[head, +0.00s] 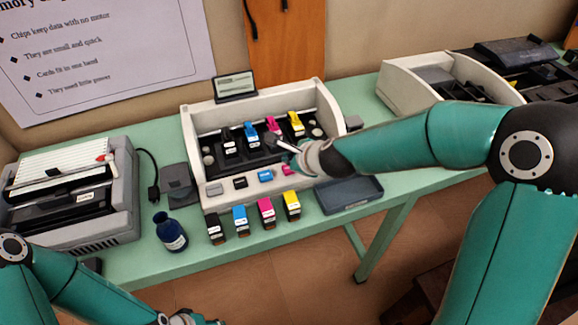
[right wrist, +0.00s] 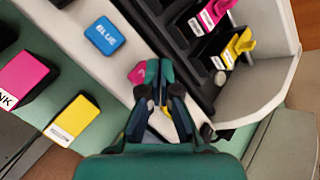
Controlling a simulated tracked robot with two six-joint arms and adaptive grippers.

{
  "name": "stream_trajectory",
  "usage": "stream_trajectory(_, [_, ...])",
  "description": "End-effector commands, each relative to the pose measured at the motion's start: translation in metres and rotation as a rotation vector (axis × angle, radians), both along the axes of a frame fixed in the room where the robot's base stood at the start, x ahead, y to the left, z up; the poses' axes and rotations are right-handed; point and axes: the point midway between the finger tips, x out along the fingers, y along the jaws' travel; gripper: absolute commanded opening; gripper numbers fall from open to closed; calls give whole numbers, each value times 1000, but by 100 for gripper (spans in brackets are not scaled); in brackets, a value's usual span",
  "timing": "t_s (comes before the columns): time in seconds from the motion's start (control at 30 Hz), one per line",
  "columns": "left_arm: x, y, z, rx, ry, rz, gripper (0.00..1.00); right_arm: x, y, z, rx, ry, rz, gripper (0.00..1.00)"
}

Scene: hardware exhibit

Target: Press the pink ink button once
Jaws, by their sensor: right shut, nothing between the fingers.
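The pink ink button (head: 288,169) is on the pale front ledge of the printer (head: 214,203), right of the blue button (head: 266,175). In the right wrist view the pink button (right wrist: 136,74) is partly hidden by the fingers of my right gripper (right wrist: 159,70). My right gripper (head: 286,145) is shut and empty, with its tips close beside the pink button; I cannot tell whether they touch it. A bit of yellow (right wrist: 165,110) shows behind the fingers. My left gripper (head: 188,318) is at the bottom edge, partly cut off, its jaws unclear.
Black, blue, pink and yellow cartridges (head: 292,205) stand in front of the printer, and similar ones (head: 251,135) sit inside it. A dark blue bottle (head: 170,232) is at the front left and a dark tray (head: 349,194) at the right. Other machines flank the printer.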

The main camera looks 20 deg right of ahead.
Motion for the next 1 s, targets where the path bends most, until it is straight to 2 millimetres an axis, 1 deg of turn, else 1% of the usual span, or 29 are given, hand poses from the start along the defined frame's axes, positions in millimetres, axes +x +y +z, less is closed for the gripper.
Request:
stream_trajectory(0.03, [0, 0, 6, 0, 0, 0, 40, 0, 0, 7, 0, -1, -1, 0])
stream_trajectory(0.2, [0, 0, 24, 0, 0, 0, 40, 0, 0, 25, 1, -1, -1, 0])
stream_trajectory(0.43, [0, 0, 45, 0, 0, 0, 40, 0, 0, 46, 1, -1, 1, 0])
stream_trajectory(0.53, [0, 0, 47, 0, 0, 0, 40, 0, 0, 49, 0, -1, 1, 0])
stream_trajectory(1.0, [0, 0, 46, 0, 0, 0, 40, 0, 0, 47, 0, 0, 0, 0])
